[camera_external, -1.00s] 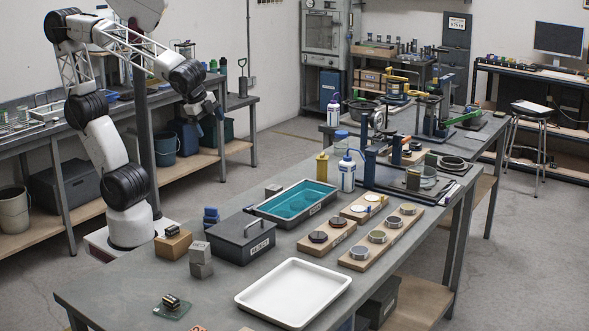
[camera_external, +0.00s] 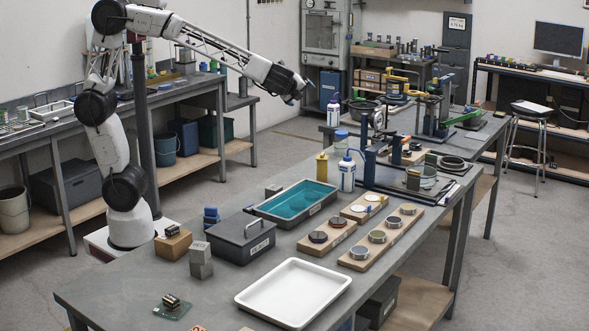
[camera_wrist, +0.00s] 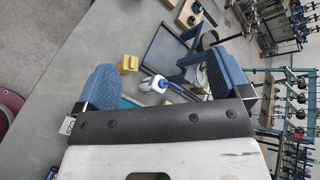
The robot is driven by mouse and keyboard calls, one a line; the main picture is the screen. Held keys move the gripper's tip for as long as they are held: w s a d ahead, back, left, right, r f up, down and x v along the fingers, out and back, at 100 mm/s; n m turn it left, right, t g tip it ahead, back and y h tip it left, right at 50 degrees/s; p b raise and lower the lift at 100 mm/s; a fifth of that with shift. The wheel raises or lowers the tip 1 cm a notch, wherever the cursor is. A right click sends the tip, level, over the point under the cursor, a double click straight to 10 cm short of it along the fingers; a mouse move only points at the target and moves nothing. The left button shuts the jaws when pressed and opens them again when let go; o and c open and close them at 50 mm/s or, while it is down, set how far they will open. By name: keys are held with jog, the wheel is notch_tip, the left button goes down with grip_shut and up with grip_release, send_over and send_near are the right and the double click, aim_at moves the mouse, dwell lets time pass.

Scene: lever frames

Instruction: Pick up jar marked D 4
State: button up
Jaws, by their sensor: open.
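No marking D 4 is legible in either view, so I cannot tell which jar it is. Round silver tins (camera_external: 377,236) sit in a row on a long wooden board on the bench. Dark round pieces (camera_external: 318,237) sit on a shorter board beside it, and white discs (camera_external: 372,198) on another. A clear jar with a blue lid (camera_external: 341,142) stands behind the white bottle. My gripper (camera_external: 297,97) is raised above the far side of the bench, apart from everything. In the wrist view its blue fingers (camera_wrist: 157,78) are spread wide and empty.
A blue-capped white bottle (camera_external: 347,176) and yellow container (camera_external: 322,166) stand beyond the teal-lined tray (camera_external: 252,211). A dark handled box (camera_external: 240,238) and white tray (camera_external: 240,299) are nearer. The near-left bench top (camera_external: 110,290) is mostly bare.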

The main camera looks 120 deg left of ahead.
jog(key=s+a+f+m+g+y, duration=0.1)
jog(key=a+m+y, duration=0.1)
jog(key=a, duration=0.8)
jog(key=a+f+m+y, duration=0.1)
jog(key=a+m, duration=0.2)
jog(key=a, duration=0.8)
jog(key=m+y, duration=0.3)
jog(key=m, duration=0.2)
send_over(339, 136)
jog(key=d, duration=0.4)
notch_tip(339, 136, down, 4)
jog(key=f, duration=2.3)
jog(key=shift+w+d+f, duration=0.2)
jog(key=shift+w+d, duration=0.1)
jog(key=shift+d, duration=0.05)
jog(key=shift+a, duration=0.1)
jog(key=shift+s+a, duration=0.15)
jog(key=shift+a, duration=1.05)
jog(key=shift+a, duration=0.1)
jog(key=shift+s+a+f, duration=0.1)
jog(key=shift+s+a, duration=0.1)
jog(key=shift+a, duration=1.05)
jog(key=shift+s+a, duration=0.2)
jog(key=shift+a, duration=1)
